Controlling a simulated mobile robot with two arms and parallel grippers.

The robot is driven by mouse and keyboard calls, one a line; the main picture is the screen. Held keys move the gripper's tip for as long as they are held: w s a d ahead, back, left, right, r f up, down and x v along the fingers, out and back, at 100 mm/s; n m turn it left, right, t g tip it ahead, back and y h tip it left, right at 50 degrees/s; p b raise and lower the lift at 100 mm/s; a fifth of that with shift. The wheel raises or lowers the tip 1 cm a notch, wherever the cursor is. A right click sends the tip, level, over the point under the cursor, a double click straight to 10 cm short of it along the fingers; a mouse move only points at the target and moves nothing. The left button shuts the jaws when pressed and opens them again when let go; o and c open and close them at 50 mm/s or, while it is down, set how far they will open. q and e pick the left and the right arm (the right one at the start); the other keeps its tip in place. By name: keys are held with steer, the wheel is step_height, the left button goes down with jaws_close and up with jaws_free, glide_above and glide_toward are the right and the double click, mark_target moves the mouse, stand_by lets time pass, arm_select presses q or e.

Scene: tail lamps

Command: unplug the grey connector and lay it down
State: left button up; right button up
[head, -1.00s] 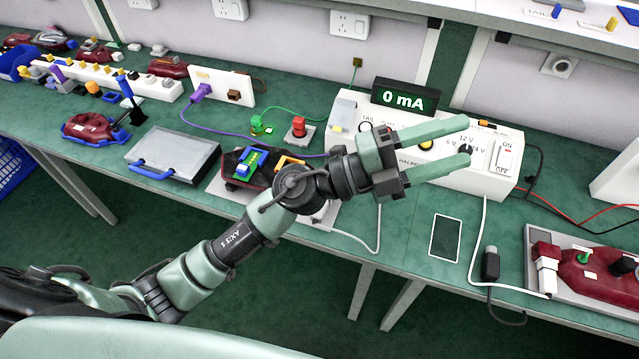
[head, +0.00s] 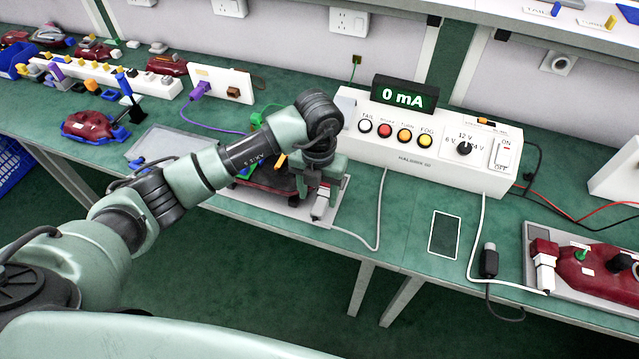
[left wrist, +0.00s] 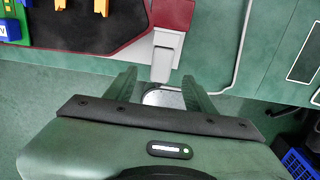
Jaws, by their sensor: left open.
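A light grey connector (head: 320,207) sits at the right end of a dark red tail lamp (head: 282,180) on a pale board. In the left wrist view the connector (left wrist: 167,52) sits against the lamp's red end (left wrist: 172,12), its body pointing toward my gripper. My left gripper (left wrist: 160,82) is open, its two fingers on either side of the connector's near end; contact cannot be told. In the head view my left gripper (head: 328,180) is over the lamp's right end, and my arm hides much of the lamp. My right gripper is not in view.
A grey cable (head: 379,215) loops right of the lamp toward the white power box (head: 425,145), whose display (head: 403,95) reads 0 mA. A flat phone-like panel (head: 444,235), a dark plug (head: 489,262) and another red lamp (head: 595,272) lie to the right.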

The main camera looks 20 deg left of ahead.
mark_target(319, 208)
arm_select(q)
steer(key=shift+f+p, duration=0.3)
steer(key=shift+f, duration=2.05)
steer(key=shift+d, duration=0.1)
jaws_close()
